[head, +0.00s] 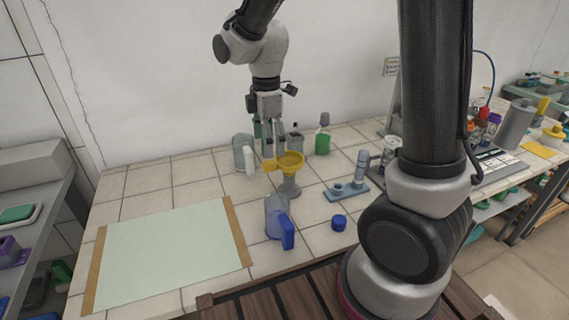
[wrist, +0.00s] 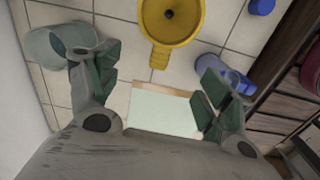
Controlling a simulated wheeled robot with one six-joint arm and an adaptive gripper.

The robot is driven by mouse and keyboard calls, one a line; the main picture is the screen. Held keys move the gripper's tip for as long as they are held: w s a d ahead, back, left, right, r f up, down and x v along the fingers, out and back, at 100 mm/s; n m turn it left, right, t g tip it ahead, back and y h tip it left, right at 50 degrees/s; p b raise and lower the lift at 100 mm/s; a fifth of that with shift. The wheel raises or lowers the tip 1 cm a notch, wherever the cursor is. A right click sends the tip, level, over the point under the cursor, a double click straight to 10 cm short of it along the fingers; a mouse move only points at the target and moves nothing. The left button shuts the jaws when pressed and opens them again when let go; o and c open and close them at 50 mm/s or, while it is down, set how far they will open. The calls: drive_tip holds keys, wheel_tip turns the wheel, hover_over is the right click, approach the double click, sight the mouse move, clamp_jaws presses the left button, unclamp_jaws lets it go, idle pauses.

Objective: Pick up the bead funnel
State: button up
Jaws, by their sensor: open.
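The bead funnel (head: 289,162) is yellow with a round bowl and a tab handle pointing left. It sits upright in a grey stand (head: 289,187) on the tiled table. In the wrist view the funnel (wrist: 172,18) is at the top centre, its handle pointing down toward the space between my fingers. My gripper (head: 272,150) points down just behind and left of the funnel in the head view. In the wrist view my gripper (wrist: 150,88) is open and empty, with green pads apart. It does not touch the funnel as far as I can tell.
A clear jug (head: 244,154) stands left of my gripper, and a blue-handled jug (head: 279,218) stands in front of the funnel. A blue cap (head: 339,222) and a grey-blue holder (head: 346,190) are to the right. Bottles (head: 322,140) stand behind. A pale mat (head: 170,255) lies clear at left.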

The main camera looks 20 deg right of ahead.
sight(271, 162)
drive_tip(key=shift+f+n, duration=0.3)
drive_tip(key=shift+f, duration=0.15)
drive_tip(key=f, duration=0.7)
drive_tip(key=shift+d, duration=0.25)
clamp_jaws()
